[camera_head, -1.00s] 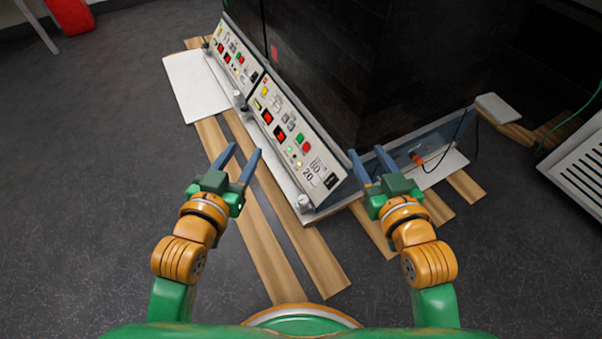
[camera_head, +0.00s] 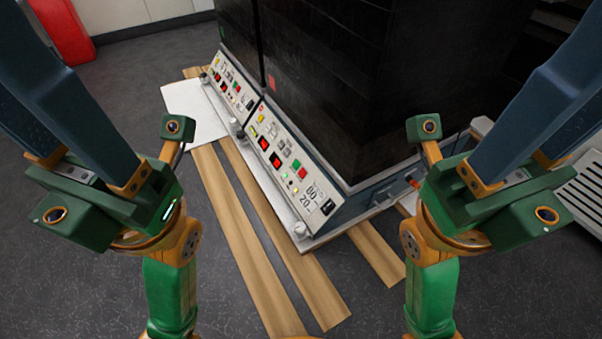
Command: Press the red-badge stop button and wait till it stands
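The nearer dark shaker unit carries a small red badge (camera_head: 271,82) on its front. Its sloped white control panel (camera_head: 320,186) has a red button (camera_head: 303,173) beside a green button (camera_head: 296,163), two red displays, a yellow button and small lit lamps. The farther unit has a green badge (camera_head: 222,33) and a similar panel (camera_head: 229,85). My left gripper (camera_head: 110,195) and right gripper (camera_head: 490,195) are raised close to the camera on either side, well apart from the panels.
Wooden planks (camera_head: 239,235) lie on the dark floor in front of and beneath the units. A white board (camera_head: 193,112) lies at the far left. A white slatted box (camera_head: 585,176) stands at the right. A red object (camera_head: 61,30) is at the back left.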

